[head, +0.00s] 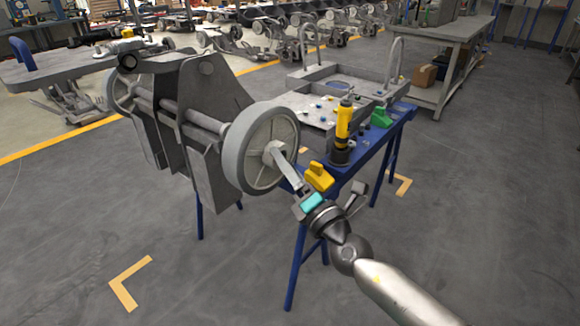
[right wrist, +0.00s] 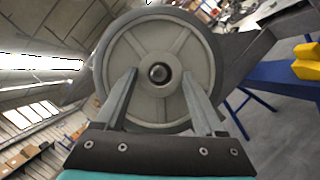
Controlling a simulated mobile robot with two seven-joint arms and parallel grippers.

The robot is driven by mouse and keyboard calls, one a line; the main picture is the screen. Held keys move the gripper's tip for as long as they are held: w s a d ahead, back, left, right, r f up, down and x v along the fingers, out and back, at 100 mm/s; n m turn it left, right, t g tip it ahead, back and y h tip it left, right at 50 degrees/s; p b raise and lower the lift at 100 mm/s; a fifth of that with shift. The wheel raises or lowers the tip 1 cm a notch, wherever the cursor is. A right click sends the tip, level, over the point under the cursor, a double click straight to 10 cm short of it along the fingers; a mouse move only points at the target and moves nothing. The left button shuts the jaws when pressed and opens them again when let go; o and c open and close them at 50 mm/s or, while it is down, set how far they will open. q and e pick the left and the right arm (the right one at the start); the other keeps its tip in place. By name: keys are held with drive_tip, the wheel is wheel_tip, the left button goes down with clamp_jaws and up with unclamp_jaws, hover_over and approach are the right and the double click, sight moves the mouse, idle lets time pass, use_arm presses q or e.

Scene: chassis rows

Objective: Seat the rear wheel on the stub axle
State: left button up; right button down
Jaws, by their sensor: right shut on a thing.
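The rear wheel (head: 236,160) is a grey spoked wheel standing upright at the near right side of the grey chassis (head: 206,85). My right gripper (head: 274,154) is shut on its hub from the outer side. In the right wrist view the wheel (right wrist: 120,52) faces the camera, with the two fingers (right wrist: 158,77) on either side of the hub. A dark round centre shows in the hub; I cannot tell if it is the axle end or the bore. A grey shaft (head: 200,119) runs up behind the wheel, which hides the stub axle. My left gripper is not in view.
A blue-legged stand (head: 372,146) to the right holds a grey tray (head: 312,112), a yellow tool (head: 344,120), a yellow block (head: 319,177) and a green block (head: 381,117). A second wheel (head: 117,92) is at the chassis's far side. The near floor is clear.

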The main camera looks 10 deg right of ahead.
sight(270, 155)
drive_tip(key=shift+w+a+r+b, duration=0.2)
drive_tip(key=shift+w+a, duration=0.5)
drive_tip(key=shift+w, duration=0.25)
drive_tip(key=shift+w+a+r+b, duration=0.1)
drive_tip(key=shift+w+a+b, duration=0.1)
drive_tip(key=shift+w+a, duration=0.6)
drive_tip(key=shift+w+a+b, duration=0.3)
drive_tip(key=shift+w+a, duration=0.25)
drive_tip(key=shift+w, duration=0.25)
drive_tip(key=shift+w+a+b, duration=0.3)
drive_tip(key=shift+w+a, duration=0.25)
drive_tip(key=shift+w, duration=0.25)
drive_tip(key=shift+c, duration=0.4)
unclamp_jaws()
drive_tip(key=shift+o, duration=0.4)
drive_tip(key=shift+f, duration=0.5)
drive_tip(key=b+v, duration=0.1)
drive_tip(key=v, duration=1.4)
drive_tip(key=shift+r, duration=0.25)
drive_tip(key=shift+s+d, duration=0.1)
